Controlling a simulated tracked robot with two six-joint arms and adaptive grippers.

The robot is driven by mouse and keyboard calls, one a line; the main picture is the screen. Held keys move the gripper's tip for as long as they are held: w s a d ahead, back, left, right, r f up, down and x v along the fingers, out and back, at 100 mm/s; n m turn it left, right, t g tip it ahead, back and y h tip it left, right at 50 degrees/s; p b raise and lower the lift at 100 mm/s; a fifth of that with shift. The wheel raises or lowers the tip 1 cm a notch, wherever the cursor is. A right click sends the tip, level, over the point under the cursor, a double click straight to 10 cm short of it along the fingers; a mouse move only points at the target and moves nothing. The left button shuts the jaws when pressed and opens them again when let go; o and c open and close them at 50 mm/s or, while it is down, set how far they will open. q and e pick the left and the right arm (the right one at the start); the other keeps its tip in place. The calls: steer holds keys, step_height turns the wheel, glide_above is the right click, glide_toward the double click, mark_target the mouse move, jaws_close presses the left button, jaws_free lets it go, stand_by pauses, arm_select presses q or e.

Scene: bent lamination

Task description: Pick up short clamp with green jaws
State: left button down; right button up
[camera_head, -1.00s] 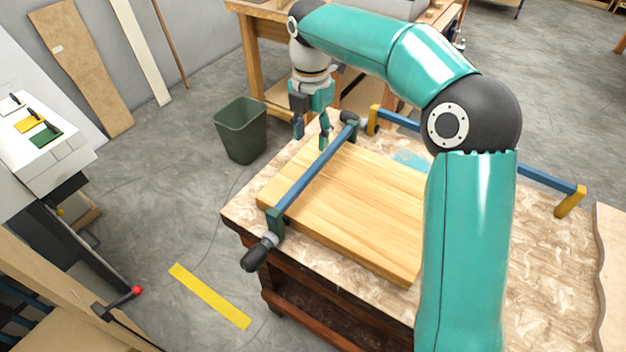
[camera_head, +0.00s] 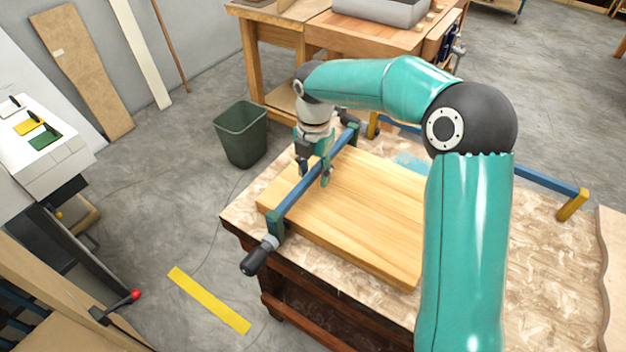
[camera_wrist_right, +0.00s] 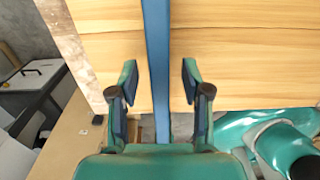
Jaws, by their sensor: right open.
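The short clamp with green jaws (camera_head: 298,191) has a blue bar and lies across the left part of a wooden board (camera_head: 363,213), with its black handle toward the near left. My right gripper (camera_head: 314,177) is open over the bar, its fingertips one on each side of it. In the right wrist view the blue bar (camera_wrist_right: 156,60) runs between the two open fingers (camera_wrist_right: 158,84), with a gap on each side. My left gripper is not seen.
Another clamp with yellow jaws (camera_head: 571,204) and a blue bar lies behind, partly hidden by my right arm. The board rests on a chipboard-topped table (camera_head: 240,212). A green bin (camera_head: 241,135) stands on the floor to the left.

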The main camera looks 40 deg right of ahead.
steer(key=shift+c, duration=0.2)
jaws_close()
steer(key=shift+r, duration=0.1)
steer(key=shift+r, duration=0.1)
